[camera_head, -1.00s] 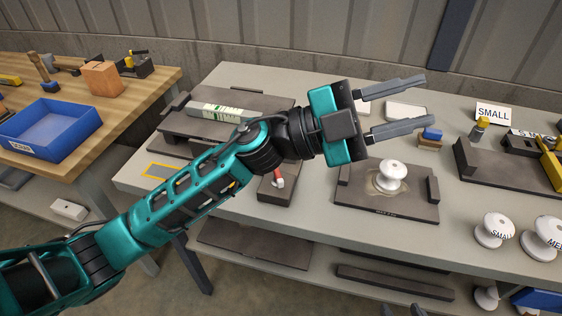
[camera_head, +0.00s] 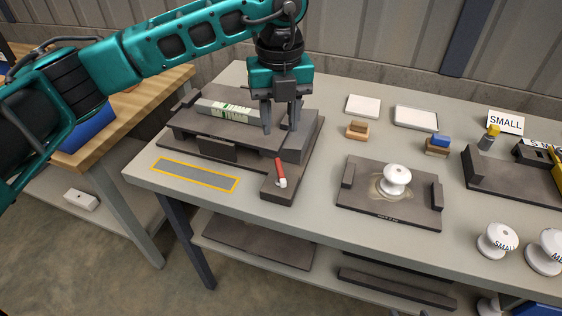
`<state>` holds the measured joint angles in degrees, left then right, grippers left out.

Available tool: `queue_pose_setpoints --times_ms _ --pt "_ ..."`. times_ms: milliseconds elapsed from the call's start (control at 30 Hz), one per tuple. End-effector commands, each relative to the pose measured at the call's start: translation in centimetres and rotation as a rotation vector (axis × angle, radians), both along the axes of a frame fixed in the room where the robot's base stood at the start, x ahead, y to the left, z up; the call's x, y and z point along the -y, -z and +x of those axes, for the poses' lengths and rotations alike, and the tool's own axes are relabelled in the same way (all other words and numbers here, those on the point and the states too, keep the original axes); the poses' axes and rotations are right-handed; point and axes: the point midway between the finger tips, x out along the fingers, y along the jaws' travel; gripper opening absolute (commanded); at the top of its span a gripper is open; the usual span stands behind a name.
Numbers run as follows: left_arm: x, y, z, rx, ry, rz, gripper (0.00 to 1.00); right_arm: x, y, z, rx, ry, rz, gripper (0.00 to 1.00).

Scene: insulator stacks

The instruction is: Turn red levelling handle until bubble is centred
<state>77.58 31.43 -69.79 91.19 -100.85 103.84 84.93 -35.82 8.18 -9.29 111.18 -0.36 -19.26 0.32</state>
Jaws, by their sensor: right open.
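The red levelling handle (camera_head: 280,172) with its white end sits on a dark block at the front right of the dark levelling base (camera_head: 195,142). A long level with white and green markings (camera_head: 225,110) lies on top of that base. Its bubble is too small to make out. My left gripper (camera_head: 281,130) points down over the base's right part, behind the handle and apart from it. Its two fingers are apart with nothing seen between them.
A yellow-framed strip (camera_head: 195,175) lies at the table's front left. A dark plate (camera_head: 372,207) with a white insulator (camera_head: 396,180) stands to the right. White pads (camera_head: 363,106) and small blocks (camera_head: 357,130) lie behind. White insulators (camera_head: 497,240) stand at the front right.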

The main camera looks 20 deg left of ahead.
Motion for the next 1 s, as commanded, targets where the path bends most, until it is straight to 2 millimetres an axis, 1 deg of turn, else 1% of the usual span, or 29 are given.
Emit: queue_pose_setpoints --times_ms 33,300,400,500,600,700,967,1000 --pt "0.0 1.0 -0.1 -0.006 0.002 0.000 0.38 0.0 -0.1 0.0 0.000 0.000 0.000 0.55" --pt "0.0 6.7 -0.2 -0.006 0.003 -0.002 0.38 0.0 -0.4 0.0 0.000 -0.001 -0.001 0.55" --pt "0.1 8.5 -0.2 -0.006 0.004 -0.003 0.38 0.0 -0.5 0.0 0.000 -0.001 -0.001 0.55" --pt "0.1 9.8 -0.1 -0.004 0.004 -0.003 0.38 0.0 -0.5 0.0 0.000 -0.001 0.000 0.55" --pt "0.1 10.7 -0.1 -0.003 0.005 -0.005 0.38 0.0 -0.5 0.0 0.000 -0.001 0.000 0.55" --pt "0.1 11.1 -0.1 -0.002 0.005 -0.005 0.38 0.0 -0.5 0.0 0.000 -0.001 0.000 0.55" --pt "0.1 11.3 -0.1 -0.002 0.005 -0.005 0.38 0.0 -0.5 0.0 0.000 -0.001 0.000 0.55" --pt "0.1 11.3 -0.1 -0.002 0.005 -0.005 0.36 0.0 -0.5 0.0 0.000 -0.001 0.000 0.55"
